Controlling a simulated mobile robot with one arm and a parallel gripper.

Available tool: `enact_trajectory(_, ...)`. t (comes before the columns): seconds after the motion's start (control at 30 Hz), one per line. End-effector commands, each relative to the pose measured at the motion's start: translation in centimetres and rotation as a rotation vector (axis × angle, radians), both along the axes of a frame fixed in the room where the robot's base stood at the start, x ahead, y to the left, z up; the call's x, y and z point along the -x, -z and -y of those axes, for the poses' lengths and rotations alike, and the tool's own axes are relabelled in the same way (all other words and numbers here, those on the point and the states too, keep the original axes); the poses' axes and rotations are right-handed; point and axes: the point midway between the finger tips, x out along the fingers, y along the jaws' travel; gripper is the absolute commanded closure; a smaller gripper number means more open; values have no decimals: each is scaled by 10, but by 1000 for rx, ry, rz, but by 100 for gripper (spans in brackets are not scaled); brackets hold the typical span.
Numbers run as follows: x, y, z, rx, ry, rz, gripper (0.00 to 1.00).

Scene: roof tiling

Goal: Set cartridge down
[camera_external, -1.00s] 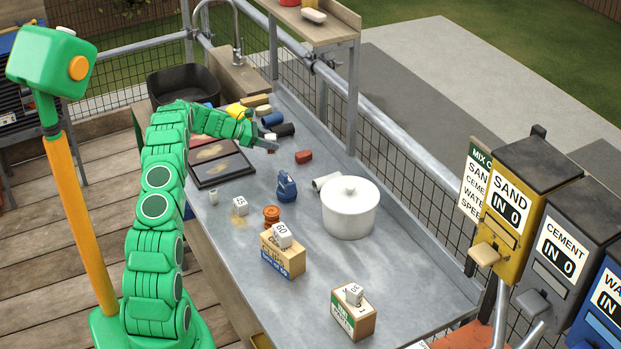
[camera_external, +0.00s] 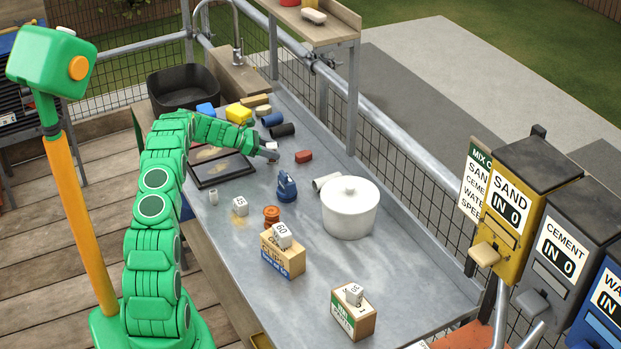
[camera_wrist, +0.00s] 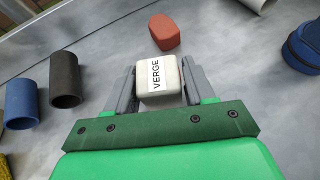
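The cartridge is a small off-white block labelled VERGE (camera_wrist: 158,82) in the wrist view. It sits between the two grey fingers of my gripper (camera_wrist: 160,88), which press against its sides. In the external view my gripper (camera_external: 270,153) is low over the far part of the metal worktop (camera_external: 318,262). Only a small pale bit of the cartridge (camera_external: 272,145) shows there. I cannot tell whether its underside touches the worktop.
A red-brown block (camera_external: 304,157) lies just beyond the cartridge. A dark tray (camera_external: 222,171), a blue item (camera_external: 287,187) and a white lidded pot (camera_external: 349,208) stand nearby.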

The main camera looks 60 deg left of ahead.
Motion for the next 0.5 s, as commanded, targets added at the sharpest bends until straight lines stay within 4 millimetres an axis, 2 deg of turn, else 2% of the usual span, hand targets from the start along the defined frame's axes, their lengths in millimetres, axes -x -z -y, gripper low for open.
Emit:
enact_trajectory(0.03,0,0,0,0,0,0,38)
enact_trajectory(0.1,0,0,0,0,0,0,28)
enact_trajectory(0.5,1,-2,0,0,0,-1,28)
